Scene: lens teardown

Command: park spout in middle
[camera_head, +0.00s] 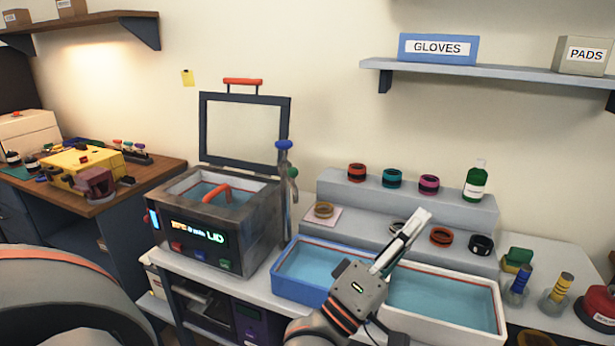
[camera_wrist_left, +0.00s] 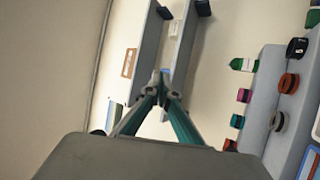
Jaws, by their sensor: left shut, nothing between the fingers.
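My left gripper (camera_head: 421,217) is shut and empty, reaching up and to the right over the divide between the blue-rimmed basin (camera_head: 300,288) and the white-rimmed basin (camera_head: 499,320). In the left wrist view its fingers (camera_wrist_left: 163,75) meet at the tips, with wall and shelves behind them. A slim upright post with a blue knob (camera_head: 284,145) stands at the right of the cleaner, apart from my gripper. I cannot tell whether it carries the spout. A curved orange piece (camera_head: 217,187) shows in the cleaner's tank. My right gripper is out of view.
The cleaner (camera_head: 240,232) stands left of the basins with its framed lid (camera_head: 243,98) raised. A stepped grey rack (camera_head: 440,205) with several rings and a green bottle (camera_head: 476,180) stands behind the basins. Several small items and a red-black round object (camera_head: 597,308) are at right.

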